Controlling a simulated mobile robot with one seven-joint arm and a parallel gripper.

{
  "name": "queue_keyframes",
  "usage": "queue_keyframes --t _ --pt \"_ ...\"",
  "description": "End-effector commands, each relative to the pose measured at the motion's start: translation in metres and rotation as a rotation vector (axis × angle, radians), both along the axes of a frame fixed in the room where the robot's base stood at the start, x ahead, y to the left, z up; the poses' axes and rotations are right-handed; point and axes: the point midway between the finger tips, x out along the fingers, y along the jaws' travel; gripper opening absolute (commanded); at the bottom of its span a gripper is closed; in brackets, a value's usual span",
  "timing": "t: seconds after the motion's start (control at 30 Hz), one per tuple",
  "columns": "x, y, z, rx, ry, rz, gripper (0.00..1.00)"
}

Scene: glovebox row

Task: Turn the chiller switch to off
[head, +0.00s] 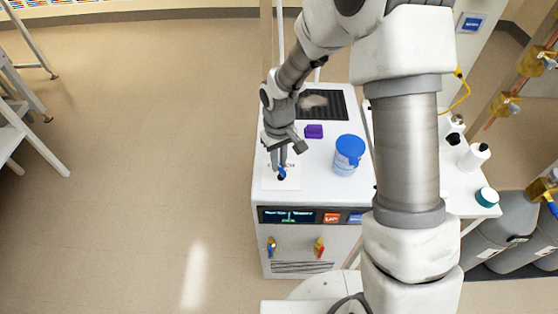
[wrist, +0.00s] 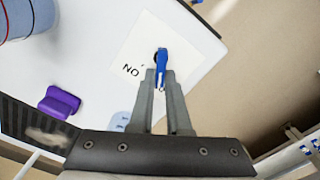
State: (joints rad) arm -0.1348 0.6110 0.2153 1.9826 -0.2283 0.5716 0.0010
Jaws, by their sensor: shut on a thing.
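The chiller (head: 265,200) is a white cabinet with a dark display strip on its front. Its switch is a blue lever (wrist: 178,57) on a dark pivot, set on a pale square plate (wrist: 135,52) on the chiller's top. Black letters that look like "NO" show on the plate beside the lever in the wrist view; any other marking there is hidden or too small to read. My gripper (wrist: 160,75) points down at the plate and is shut on the blue lever. In the head view my gripper (head: 281,162) covers most of the switch.
A tub with a blue lid (head: 348,155), a purple block (head: 314,131) and a dark grille (head: 323,104) are on the chiller's top, right of and behind my gripper. White bottles (head: 474,157) stand farther right. The floor to the left (head: 150,180) is clear.

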Motion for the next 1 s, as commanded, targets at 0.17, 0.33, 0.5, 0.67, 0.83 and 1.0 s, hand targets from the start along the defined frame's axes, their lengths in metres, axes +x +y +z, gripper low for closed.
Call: queue_keyframes --t 0.17,0.33,0.5,0.67,0.83,1.0 --pt "0.001 0.001 0.001 0.001 -0.003 0.003 0.00" --pt "0.001 0.001 0.001 0.001 -0.003 0.003 0.33" --pt "0.000 0.000 0.000 0.001 -0.002 0.002 0.45" --pt "0.000 0.000 0.000 0.000 -0.001 0.001 0.45" --pt "0.001 0.000 0.012 0.001 -0.004 0.001 0.45" --pt "0.002 0.000 0.045 0.002 -0.007 -0.001 0.45"
